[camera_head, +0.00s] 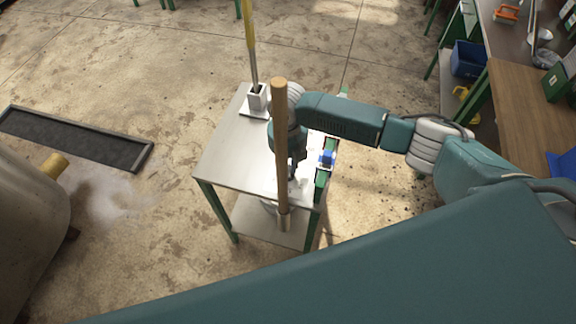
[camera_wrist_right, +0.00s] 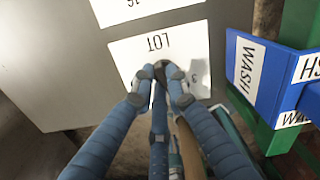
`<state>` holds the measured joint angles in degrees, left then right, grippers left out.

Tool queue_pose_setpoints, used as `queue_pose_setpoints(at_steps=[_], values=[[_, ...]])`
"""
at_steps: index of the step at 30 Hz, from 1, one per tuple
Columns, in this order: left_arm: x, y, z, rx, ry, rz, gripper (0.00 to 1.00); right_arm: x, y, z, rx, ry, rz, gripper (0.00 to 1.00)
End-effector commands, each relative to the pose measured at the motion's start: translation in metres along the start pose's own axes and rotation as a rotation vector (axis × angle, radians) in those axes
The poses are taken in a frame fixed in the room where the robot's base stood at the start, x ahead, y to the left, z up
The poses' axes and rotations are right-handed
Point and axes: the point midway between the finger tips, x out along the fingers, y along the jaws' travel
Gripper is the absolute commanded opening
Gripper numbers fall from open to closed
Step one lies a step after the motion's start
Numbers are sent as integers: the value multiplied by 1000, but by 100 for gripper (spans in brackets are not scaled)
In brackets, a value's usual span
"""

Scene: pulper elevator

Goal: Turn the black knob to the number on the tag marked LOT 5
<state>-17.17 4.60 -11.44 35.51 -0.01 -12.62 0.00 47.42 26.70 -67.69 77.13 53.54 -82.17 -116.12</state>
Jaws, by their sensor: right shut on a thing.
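My right gripper (camera_head: 293,176) reaches down over the right part of a small metal-topped table. In the right wrist view its fingers (camera_wrist_right: 162,75) are shut on a small dark knob (camera_wrist_right: 148,72), mostly hidden between the fingertips. The knob sits at a white plate (camera_wrist_right: 190,48) printed LOT upside down, with a small number, seemingly 3, on its right. Other dial marks are covered by the fingers, and the knob's pointer cannot be made out. No tag reading LOT 5 can be picked out. My left gripper is not in view.
A blue block (camera_wrist_right: 258,82) marked WASH stands right of the plate, on a green post (camera_wrist_right: 300,25). A second white label (camera_wrist_right: 140,8) lies above. A wooden pole (camera_head: 281,130) rises close by my gripper. A mop-like handle (camera_head: 251,45) stands in a holder on the table's (camera_head: 235,150) back corner.

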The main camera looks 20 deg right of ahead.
Motion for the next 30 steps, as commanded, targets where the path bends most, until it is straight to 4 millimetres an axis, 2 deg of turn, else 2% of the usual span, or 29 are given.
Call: queue_pose_setpoints(at_steps=[8,21,22,24,25,30], values=[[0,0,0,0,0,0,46,-1,1,0,-69,-2,1,0],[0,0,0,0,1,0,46,-1,1,0,-77,-2,1,0],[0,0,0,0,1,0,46,-1,1,1,-77,-2,1,16],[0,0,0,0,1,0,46,-1,1,0,-77,-2,1,30],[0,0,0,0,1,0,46,-1,1,0,-77,-2,1,33],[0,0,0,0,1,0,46,-1,0,0,-77,-1,0,33]])
